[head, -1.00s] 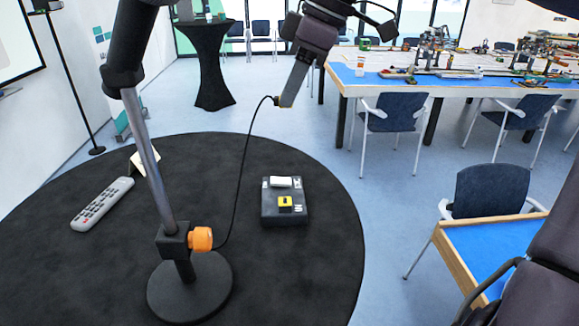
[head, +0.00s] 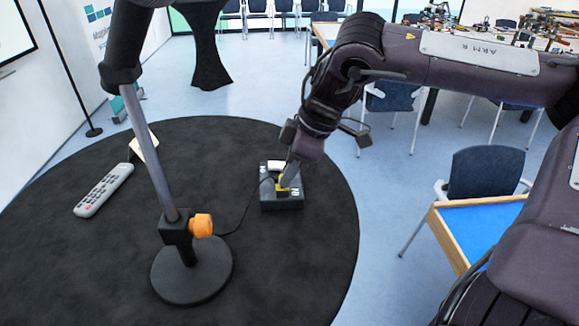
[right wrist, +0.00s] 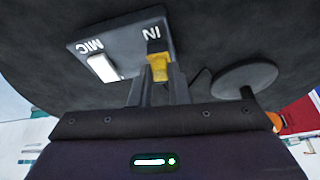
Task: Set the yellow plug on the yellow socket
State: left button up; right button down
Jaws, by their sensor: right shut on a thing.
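My right gripper (head: 285,186) is shut and points down at the dark box (head: 283,203) on the round black table. In the right wrist view its fingers (right wrist: 160,90) are around a small yellow piece (right wrist: 159,69), close to the box face by the letters "IN". I take this piece to be the yellow plug; the black cable reaches it. A bit of yellow also shows by the fingertips in the head view. The yellow socket on the box is mostly covered, and I cannot tell whether the plug is seated in it. My left gripper is not in view.
A white socket or plug (right wrist: 103,68) by "MIC" sits beside the yellow one. A stand with an orange knob (head: 202,226) and round base (head: 191,270) is left of the box. A grey remote (head: 104,190) lies further left.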

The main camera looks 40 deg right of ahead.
jog(key=shift+f, duration=0.2)
jog(key=shift+f, duration=0.15)
jog(key=c, duration=1.4)
grip_release()
